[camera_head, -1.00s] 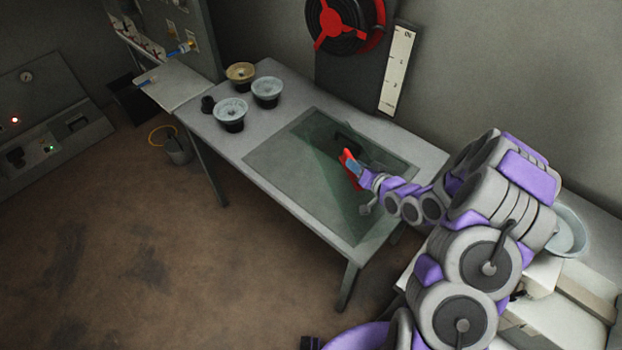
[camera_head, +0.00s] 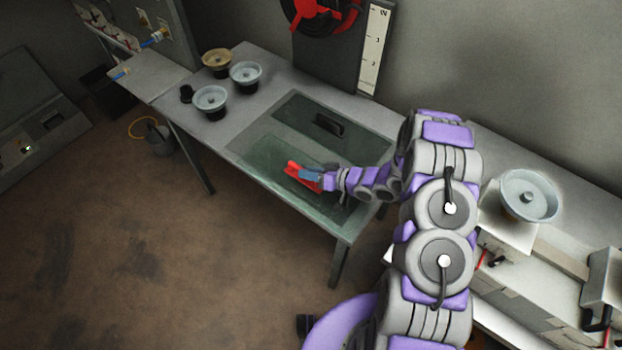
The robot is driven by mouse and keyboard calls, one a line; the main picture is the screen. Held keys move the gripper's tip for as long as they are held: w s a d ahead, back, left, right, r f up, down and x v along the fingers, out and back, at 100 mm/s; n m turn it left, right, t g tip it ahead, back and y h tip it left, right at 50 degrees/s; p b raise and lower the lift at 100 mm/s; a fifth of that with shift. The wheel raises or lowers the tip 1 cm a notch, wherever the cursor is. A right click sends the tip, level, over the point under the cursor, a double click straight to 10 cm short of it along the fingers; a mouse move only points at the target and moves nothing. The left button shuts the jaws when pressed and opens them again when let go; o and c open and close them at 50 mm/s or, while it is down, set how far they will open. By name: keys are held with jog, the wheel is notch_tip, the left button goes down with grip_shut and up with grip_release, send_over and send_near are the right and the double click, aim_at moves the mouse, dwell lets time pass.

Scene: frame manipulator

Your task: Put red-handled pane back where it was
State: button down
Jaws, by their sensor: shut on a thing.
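The red-handled pane (camera_head: 268,157) is a clear greenish sheet at the front half of the table's inset. It looks nearly level with the table top; I cannot tell whether it rests there or hovers just above. Its red handle (camera_head: 293,169) stands up near the middle. My gripper (camera_head: 308,175) comes in from the right and is shut on this handle, hiding part of it. Behind it lies a darker pane (camera_head: 361,140) with a black handle (camera_head: 330,124), partly overlapped or met by the front pane's back edge.
Three bowl-topped pots, one tan (camera_head: 217,62) and two pale (camera_head: 246,75), stand at the table's left end beside a small black object (camera_head: 187,93). A bowl (camera_head: 528,195) stands at right.

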send_near(289, 154)
jog(key=a, duration=0.1)
jog(key=w+a+r, duration=0.1)
jog(key=a, duration=0.1)
jog(key=w+a, duration=0.1)
jog(key=a, duration=0.1)
jog(key=shift+w+a+r+b, duration=0.1)
jog(key=shift+w+r+b, duration=0.05)
jog(key=shift+r+b, duration=0.25)
jog(key=shift+f+b, duration=0.35)
jog(key=shift+f, duration=1.45)
jog(key=c, duration=1)
grip_release()
jog(key=shift+o, duration=0.2)
jog(key=p+v, duration=0.1)
jog(key=v, duration=1.1)
jog(key=shift+f, duration=0.1)
